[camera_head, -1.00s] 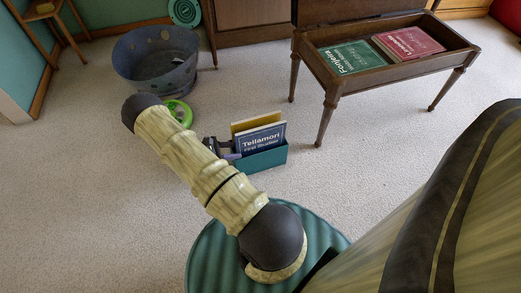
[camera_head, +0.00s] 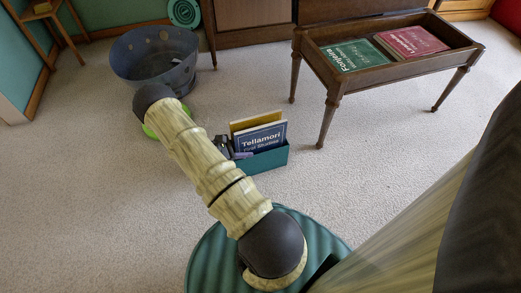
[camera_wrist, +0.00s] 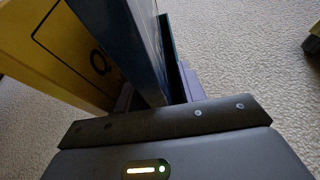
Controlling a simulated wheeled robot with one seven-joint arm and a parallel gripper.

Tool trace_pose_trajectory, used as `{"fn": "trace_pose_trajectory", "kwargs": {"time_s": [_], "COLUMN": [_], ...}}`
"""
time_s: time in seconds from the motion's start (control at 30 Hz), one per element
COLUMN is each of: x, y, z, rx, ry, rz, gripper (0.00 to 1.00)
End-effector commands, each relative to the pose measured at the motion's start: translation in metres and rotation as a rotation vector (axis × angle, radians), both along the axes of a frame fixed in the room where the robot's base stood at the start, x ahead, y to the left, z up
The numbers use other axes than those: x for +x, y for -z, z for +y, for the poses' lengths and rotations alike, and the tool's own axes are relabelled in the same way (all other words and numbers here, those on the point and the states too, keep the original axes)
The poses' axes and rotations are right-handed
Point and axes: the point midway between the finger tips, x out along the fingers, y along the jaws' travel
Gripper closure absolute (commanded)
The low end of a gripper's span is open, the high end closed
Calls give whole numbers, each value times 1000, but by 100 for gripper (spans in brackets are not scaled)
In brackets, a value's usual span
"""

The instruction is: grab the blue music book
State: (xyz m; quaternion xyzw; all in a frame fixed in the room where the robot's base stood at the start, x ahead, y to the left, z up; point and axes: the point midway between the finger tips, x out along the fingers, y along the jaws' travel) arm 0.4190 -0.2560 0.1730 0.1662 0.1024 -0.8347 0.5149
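The blue music book (camera_head: 262,138) stands upright in a teal box (camera_head: 264,161) on the carpet, in front of a yellow book (camera_head: 257,120). My gripper (camera_head: 240,155) is at the box's left end, partly hidden by my arm. In the wrist view, the blue book (camera_wrist: 122,40) runs edge-on between my two purplish fingers, with the yellow book (camera_wrist: 50,50) to the left. One finger is between the two books and the other is on the blue book's far side. A dark gap shows beside the right finger, so my gripper (camera_wrist: 158,95) looks open around the book.
A dark wooden bench (camera_head: 340,88) with a green book (camera_head: 360,55) and a red book (camera_head: 412,41) in its open seat stands behind right. Carpet around the box is clear.

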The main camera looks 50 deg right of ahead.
Motion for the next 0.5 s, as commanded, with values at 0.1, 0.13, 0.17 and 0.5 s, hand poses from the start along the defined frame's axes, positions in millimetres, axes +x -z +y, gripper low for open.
{"fn": "trace_pose_trajectory", "kwargs": {"time_s": [0.1,0.13,0.17,0.5], "x": [0,0,0,0], "y": [0,0,0,0], "z": [0,0,0,0], "rx": [0,0,0,0], "ry": [0,0,0,0], "rz": [0,0,0,0], "gripper": [60,60,60,100]}}
